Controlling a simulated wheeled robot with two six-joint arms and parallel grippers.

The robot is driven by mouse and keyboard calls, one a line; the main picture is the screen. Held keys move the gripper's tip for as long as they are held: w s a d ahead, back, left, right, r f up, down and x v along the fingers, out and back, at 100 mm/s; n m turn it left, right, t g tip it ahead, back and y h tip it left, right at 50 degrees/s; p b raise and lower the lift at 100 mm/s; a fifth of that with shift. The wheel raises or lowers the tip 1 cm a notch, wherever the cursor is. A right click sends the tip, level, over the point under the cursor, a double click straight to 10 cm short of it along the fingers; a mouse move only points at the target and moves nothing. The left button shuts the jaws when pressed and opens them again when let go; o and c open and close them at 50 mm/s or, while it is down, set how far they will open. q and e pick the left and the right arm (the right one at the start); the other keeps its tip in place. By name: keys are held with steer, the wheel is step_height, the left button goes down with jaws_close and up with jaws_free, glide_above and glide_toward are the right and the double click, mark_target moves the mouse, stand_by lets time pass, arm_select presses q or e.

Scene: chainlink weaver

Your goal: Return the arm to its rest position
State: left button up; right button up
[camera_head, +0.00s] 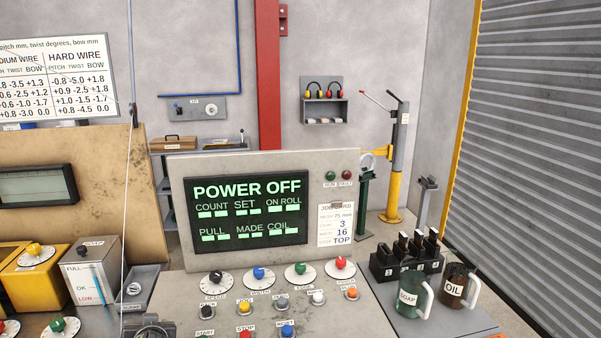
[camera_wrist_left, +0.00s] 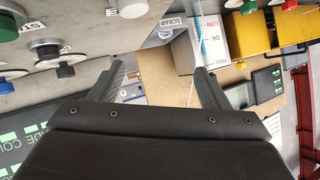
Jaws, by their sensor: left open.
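My left gripper (camera_wrist_left: 158,82) shows in the left wrist view with its two dark fingers spread apart and nothing between them. It hangs in the air near the control console, whose screen (camera_wrist_left: 28,135) and knobs lie at the left of that tilted view. In the head view the console (camera_head: 250,165) stands in the middle, its screen (camera_head: 248,210) reading POWER OFF.
A gauge box (camera_head: 92,268), a scrap tray (camera_head: 140,288) and a yellow box (camera_head: 32,268) stand left of the console. Soap (camera_head: 408,298) and oil (camera_head: 453,290) mugs stand at the right beside a black holder (camera_head: 385,264). A thin wire rises at the left.

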arm_select(q)
steer(key=s, duration=0.2)
steer(key=s+f, duration=0.1)
steer(key=shift+s+d, duration=0.15)
steer(key=shift+d, duration=0.2)
steer(key=s+d+f+m+g+h, duration=0.1)
steer(key=s+d+f+g+h, duration=0.1)
steer(key=s, duration=1)
steer(key=s+d+f+m+g+h, duration=0.1)
steer(key=s+d+f+g+h, duration=0.1)
steer(key=s, duration=1.1)
steer(key=s+d+f+g+h, duration=0.1)
steer(key=s+d+f+g, duration=0.1)
steer(key=s, duration=1)
step_height(320, 180, down, 30)
steer(key=a+r+g+b, duration=0.1)
steer(key=g+b, duration=0.1)
steer(key=b, duration=0.2)
steer(key=s+d+f+h+b, duration=0.1)
steer(key=s+f+b, duration=0.3)
steer(key=s+f, duration=1.1)
step_height(320, 180, down, 4)
steer(key=shift+f+g, duration=0.15)
steer(key=shift+g, duration=0.25)
arm_select(e)
step_height(320, 180, down, 8)
steer(key=shift+a, duration=0.15)
